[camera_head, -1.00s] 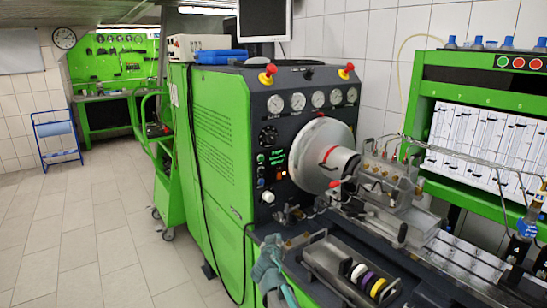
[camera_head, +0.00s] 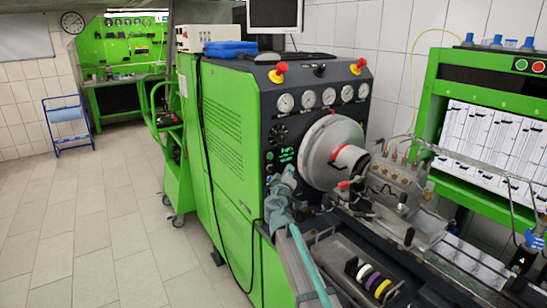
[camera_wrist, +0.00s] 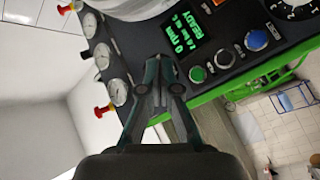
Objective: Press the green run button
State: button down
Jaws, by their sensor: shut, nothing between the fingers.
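The green run button (camera_wrist: 197,74) is round and sits on the dark control panel (camera_wrist: 235,84) in the wrist view, beside a dark button (camera_wrist: 225,58) and a blue button (camera_wrist: 256,40). A display (camera_wrist: 185,35) with green text is lit above the buttons. My gripper (camera_wrist: 160,60) is shut and empty, its fingertips to the left of the green button in that view; the gap to the panel is hard to judge. In the head view my gripper (camera_head: 288,172) is in front of the panel below the display and covers part of it.
Red knobs on yellow bases (camera_head: 276,73) stand on top of the machine, above a row of gauges (camera_head: 307,99). A large metal disc (camera_head: 333,152) with a shaft is close to the right of my gripper. A tray with rings (camera_head: 370,278) lies below.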

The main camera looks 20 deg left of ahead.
aim_at(270, 156)
jog(key=shift+w+a, duration=0.1)
jog(key=shift+a, duration=0.05)
jog(key=w+a, duration=0.4)
jog(key=a, duration=0.3)
jog(key=shift+w+p, duration=0.35)
jog(key=shift+p, duration=0.1)
jog(key=shift+w+a+f+b, duration=0.1)
jog(key=shift+w+a+b, duration=0.15)
jog(key=shift+b, duration=0.4)
dwell(1.0)
